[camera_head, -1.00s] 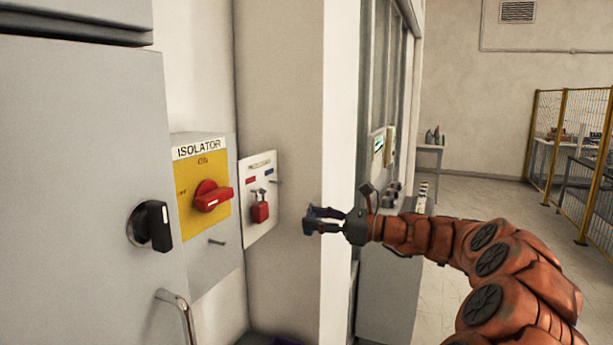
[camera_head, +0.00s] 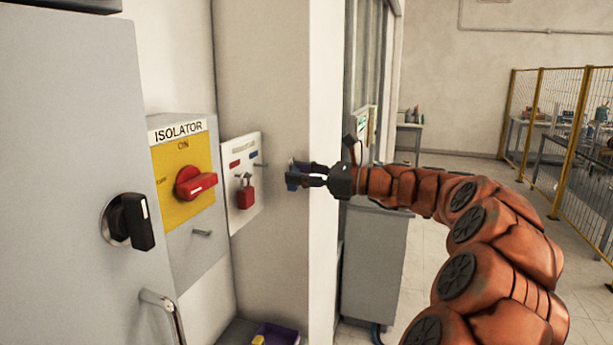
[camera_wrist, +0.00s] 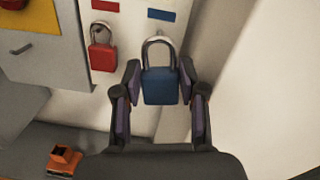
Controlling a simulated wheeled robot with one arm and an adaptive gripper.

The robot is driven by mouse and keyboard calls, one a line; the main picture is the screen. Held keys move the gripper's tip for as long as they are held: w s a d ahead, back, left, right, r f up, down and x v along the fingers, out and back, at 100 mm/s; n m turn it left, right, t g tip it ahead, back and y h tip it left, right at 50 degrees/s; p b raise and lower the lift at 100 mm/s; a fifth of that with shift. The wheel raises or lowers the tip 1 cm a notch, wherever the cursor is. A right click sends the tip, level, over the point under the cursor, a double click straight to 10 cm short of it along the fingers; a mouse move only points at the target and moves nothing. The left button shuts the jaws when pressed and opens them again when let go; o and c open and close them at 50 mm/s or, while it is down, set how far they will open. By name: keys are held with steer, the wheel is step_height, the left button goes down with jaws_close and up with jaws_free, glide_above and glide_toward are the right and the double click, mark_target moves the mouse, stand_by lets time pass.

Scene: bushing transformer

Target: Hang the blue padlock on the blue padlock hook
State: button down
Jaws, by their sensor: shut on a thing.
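The blue padlock (camera_wrist: 160,86) is upright between the fingers of my gripper (camera_wrist: 160,104) in the wrist view, with its silver shackle on top. In the head view my gripper (camera_head: 305,177) is shut on it to the right of the white padlock board (camera_head: 236,205), apart from it; the padlock is mostly hidden by the fingers there. The blue padlock hook (camera_head: 260,165) sticks out at the board's right side, under a blue label. In the wrist view the blue label (camera_wrist: 162,15) is just above the padlock; the hook itself is not clearly visible there.
A red padlock (camera_head: 245,197) hangs on the board's left hook. The isolator box (camera_head: 183,190) with a red handle stands left of the board. A grey cabinet with a black handle (camera_head: 128,221) is further left. A purple tray (camera_head: 277,334) lies low below the board.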

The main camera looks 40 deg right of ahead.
steer(key=shift+f+b+x, duration=0.15)
steer(key=shift+b+x, duration=0.45)
steer(key=shift+x, duration=0.9)
steer(key=shift+f+b+x, duration=0.2)
steer(key=shift+b+x, duration=0.35)
steer(key=shift+x, duration=1)
steer(key=shift+w+a+f+p, duration=0.2)
steer(key=shift+w+f+p, duration=0.2)
steer(key=shift+w+p, duration=0.1)
steer(key=shift+f, duration=0.1)
steer(key=c, duration=0.6)
jaws_free()
glide_toward(256, 173)
steer(key=shift+v, duration=2.9)
